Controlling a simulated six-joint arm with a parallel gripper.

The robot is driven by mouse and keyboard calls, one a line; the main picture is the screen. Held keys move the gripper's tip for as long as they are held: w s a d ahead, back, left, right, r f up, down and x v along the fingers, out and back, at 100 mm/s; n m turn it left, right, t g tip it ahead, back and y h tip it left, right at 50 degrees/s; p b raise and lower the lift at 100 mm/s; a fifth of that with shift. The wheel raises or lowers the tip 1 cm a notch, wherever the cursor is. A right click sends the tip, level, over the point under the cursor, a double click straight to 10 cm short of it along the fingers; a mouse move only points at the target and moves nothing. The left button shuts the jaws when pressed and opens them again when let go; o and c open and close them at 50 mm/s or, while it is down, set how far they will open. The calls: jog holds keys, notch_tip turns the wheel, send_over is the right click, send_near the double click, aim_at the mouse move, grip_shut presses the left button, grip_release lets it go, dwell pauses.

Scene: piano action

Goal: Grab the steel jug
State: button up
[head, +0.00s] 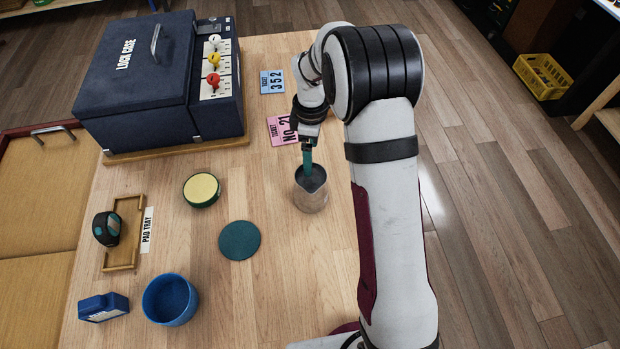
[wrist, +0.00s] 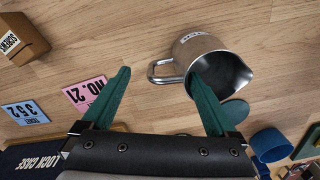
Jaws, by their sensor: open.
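The steel jug (head: 311,194) stands upright on the wooden table, right of the green disc. In the wrist view the jug (wrist: 208,52) shows its open mouth, with its handle (wrist: 163,72) pointing left. My gripper (head: 308,160) is above the jug, its teal fingers pointing down. In the wrist view my gripper (wrist: 158,76) is open, and the handle appears between its fingers. The right finger overlaps the jug's rim. I cannot tell whether that fingertip is inside the mouth or only above it. The handle is hidden in the head view.
A dark lock case (head: 140,80) stands at the back left. Pink (head: 283,130) and blue (head: 272,82) tickets lie behind the jug. A green disc (head: 239,240), yellow-topped tin (head: 201,190), blue bowl (head: 170,300) and pad tray (head: 124,258) are to the left. A brown box (wrist: 22,40) shows in the wrist view.

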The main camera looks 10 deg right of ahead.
aim_at(310, 180)
jog(key=f, duration=0.6)
jog(key=shift+s+a, duration=0.2)
jog(key=shift+a, duration=0.1)
grip_shut()
jog(key=shift+r, duration=0.1)
